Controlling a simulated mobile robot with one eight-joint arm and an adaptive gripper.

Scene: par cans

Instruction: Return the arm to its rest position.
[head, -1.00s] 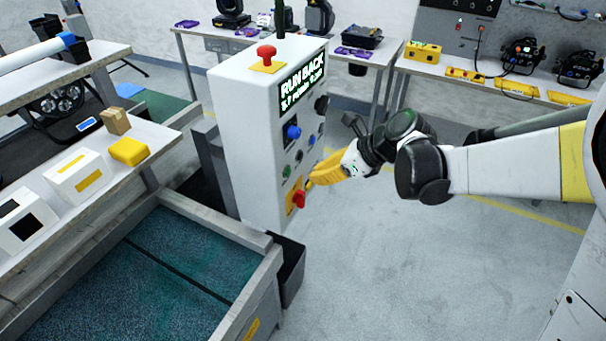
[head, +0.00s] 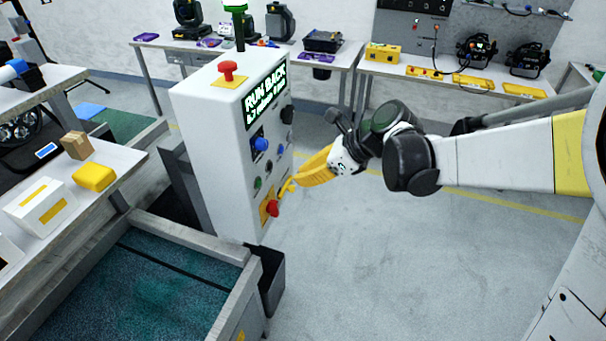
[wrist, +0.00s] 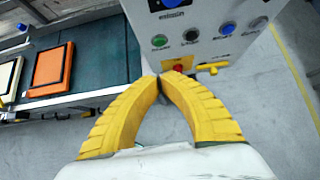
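My arm reaches in from the right in the head view, bent at its dark joints. My gripper (head: 299,182) has yellow fingers that point left, beside the right edge of the white control cabinet (head: 205,150). In the wrist view the fingertips (wrist: 161,78) meet, with nothing visible between them. Past the tips are a red knob (wrist: 178,67) and a yellow handle (wrist: 208,70) on the panel. The red knob also shows in the head view (head: 272,208), low on the panel. I cannot tell the exact gap between tips and handle.
The cabinet carries a red mushroom button (head: 228,72) on top and a blue knob (head: 261,144) on its face. A framed teal bed (head: 130,290) lies at lower left. A bench (head: 455,84) with lamps stands behind. The grey floor (head: 400,265) below my arm is clear.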

